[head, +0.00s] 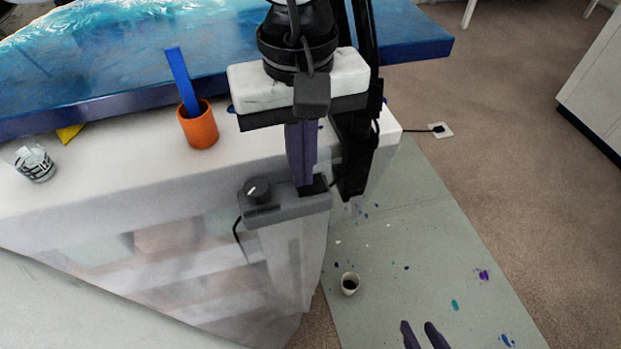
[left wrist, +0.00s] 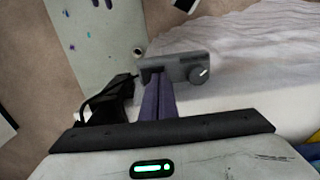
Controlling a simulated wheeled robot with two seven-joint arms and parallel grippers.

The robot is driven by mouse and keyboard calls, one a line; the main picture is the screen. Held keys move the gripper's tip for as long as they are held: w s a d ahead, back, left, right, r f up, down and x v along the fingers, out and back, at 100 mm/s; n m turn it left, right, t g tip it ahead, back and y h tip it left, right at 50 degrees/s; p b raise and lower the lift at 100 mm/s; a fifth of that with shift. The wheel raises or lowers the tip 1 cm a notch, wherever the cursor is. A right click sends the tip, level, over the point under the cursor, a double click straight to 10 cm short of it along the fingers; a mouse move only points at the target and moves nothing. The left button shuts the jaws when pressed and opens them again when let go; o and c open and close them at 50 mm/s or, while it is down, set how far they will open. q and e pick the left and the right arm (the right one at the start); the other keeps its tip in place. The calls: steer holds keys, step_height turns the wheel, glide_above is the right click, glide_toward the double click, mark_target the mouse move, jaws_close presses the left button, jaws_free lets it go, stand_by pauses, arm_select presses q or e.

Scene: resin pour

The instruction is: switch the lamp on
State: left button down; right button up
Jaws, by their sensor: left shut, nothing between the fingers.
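A grey control box (head: 285,208) is on the front edge of the white-covered table, with a round black knob (head: 257,190) on its left and a dark switch (head: 313,185) on its right. My left gripper (head: 303,182) is shut and empty, pointing down. Its purple fingertips are at the box beside the dark switch; I cannot tell whether they touch it. In the left wrist view the fingertips (left wrist: 154,76) overlap the right-hand end of the box (left wrist: 180,68) as seen from the head. My right gripper (head: 424,333) shows only its fingertips, held apart. No lit lamp head is seen.
An orange cup (head: 199,127) with a blue stick (head: 181,80) and a glass (head: 34,163) stand on the table. A blue resin slab (head: 120,95) lies behind. A small cup (head: 349,283) stands on the paint-spotted mat (head: 400,215). A cord runs to a floor socket (head: 440,130).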

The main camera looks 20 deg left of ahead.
arm_select(q)
steer(key=shift+f+b, duration=0.35)
steer(key=shift+f, duration=0.05)
steer(key=shift+r, duration=0.1)
steer(key=shift+r+p, duration=0.9)
steer(key=shift+r, duration=0.45)
step_height(320, 180, up, 4)
steer(key=shift+r+p, duration=0.1)
steer(key=shift+p, duration=1.05)
